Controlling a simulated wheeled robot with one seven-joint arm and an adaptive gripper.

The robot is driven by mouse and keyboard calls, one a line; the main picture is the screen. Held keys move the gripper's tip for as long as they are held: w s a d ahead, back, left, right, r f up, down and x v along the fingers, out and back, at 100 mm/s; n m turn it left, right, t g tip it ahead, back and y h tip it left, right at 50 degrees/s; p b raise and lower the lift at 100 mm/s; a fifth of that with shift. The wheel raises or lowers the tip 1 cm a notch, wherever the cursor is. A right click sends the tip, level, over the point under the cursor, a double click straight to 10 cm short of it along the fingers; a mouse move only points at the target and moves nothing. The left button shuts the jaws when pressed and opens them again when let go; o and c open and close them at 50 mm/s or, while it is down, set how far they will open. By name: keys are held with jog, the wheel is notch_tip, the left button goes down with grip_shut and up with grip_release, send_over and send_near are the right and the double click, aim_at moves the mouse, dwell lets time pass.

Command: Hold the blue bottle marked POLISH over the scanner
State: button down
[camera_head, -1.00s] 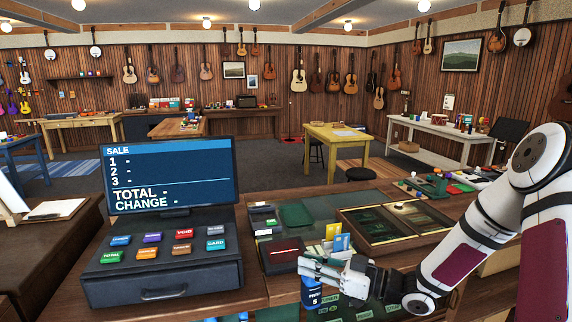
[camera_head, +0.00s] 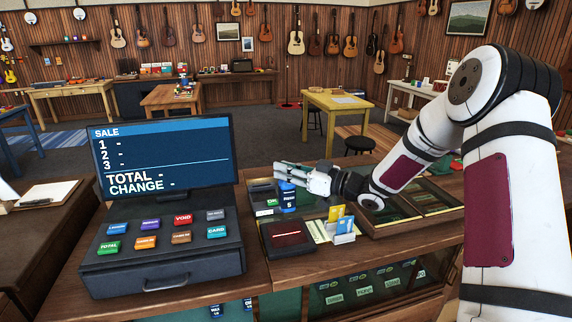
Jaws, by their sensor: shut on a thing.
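The blue bottle (camera_head: 288,197) is held upright in my gripper (camera_head: 292,180), with part of its label hidden or too small to read. My gripper is shut on the bottle and reaches in from the right. The scanner (camera_head: 287,237) is a dark box with a red line on its top, on the counter right of the register. The bottle shows above and behind the scanner's far edge in the picture. I cannot tell the exact height between them.
The register (camera_head: 160,265) with its SALE screen (camera_head: 163,155) stands left of the scanner. A card holder with yellow and blue cards (camera_head: 342,225) stands just right of the scanner. A glass-topped display case (camera_head: 420,200) lies further right. More blue bottles (camera_head: 216,309) show below the counter.

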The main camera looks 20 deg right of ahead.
aim_at(287, 191)
jog(key=shift+f+b, duration=1.45)
jog(key=shift+f, duration=2.1)
jog(key=shift+r+p, duration=2)
jog(key=shift+r, duration=2.55)
